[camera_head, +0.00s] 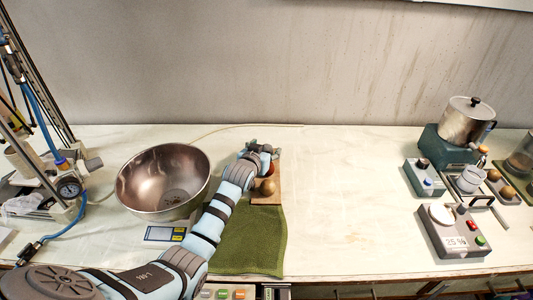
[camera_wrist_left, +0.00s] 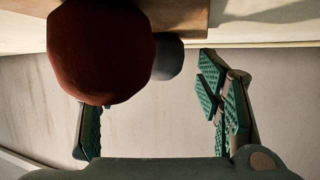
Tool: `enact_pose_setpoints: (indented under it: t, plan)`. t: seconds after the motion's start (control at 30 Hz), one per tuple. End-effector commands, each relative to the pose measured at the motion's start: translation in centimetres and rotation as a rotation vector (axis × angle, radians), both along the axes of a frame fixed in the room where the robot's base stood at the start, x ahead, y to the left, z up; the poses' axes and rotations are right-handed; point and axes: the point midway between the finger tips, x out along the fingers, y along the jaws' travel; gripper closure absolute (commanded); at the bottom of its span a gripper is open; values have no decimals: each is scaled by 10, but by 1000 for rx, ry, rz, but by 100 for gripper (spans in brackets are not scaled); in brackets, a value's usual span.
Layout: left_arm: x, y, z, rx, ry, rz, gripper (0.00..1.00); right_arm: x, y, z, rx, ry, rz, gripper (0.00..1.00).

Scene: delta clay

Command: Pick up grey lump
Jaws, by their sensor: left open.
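The grey lump (camera_wrist_left: 168,57) shows in the left wrist view, partly hidden behind a larger dark red lump (camera_wrist_left: 100,50) close to the camera. It lies at the edge of a wooden board (camera_wrist_left: 188,15). My left gripper (camera_wrist_left: 152,88) is open, with green ridged pads, and nothing is held between the fingers. The red lump covers part of the left finger's end. In the head view my left gripper (camera_head: 262,150) is at the far end of the board (camera_head: 267,199), and I cannot make out the grey lump there. My right gripper is not in view.
A tan lump (camera_head: 267,187) sits on the board beside the red one. A green cloth (camera_head: 248,245) lies in front. A large metal bowl (camera_head: 165,180) stands left of my arm. The table to the right is clear up to the control boxes (camera_head: 453,230).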

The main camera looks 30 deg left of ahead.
Motion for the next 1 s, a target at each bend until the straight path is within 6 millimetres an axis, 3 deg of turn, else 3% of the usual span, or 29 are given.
enact_pose_setpoints:
  t: [0.27,0.6,0.87,1.0]
  plan:
    - [8,2,-4,0,0,0,40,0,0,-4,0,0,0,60]
    - [8,2,-4,0,-1,0,93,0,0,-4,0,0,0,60]
    - [8,2,-1,0,-1,0,93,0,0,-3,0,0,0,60]
    - [8,2,13,1,-3,1,93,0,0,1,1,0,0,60]
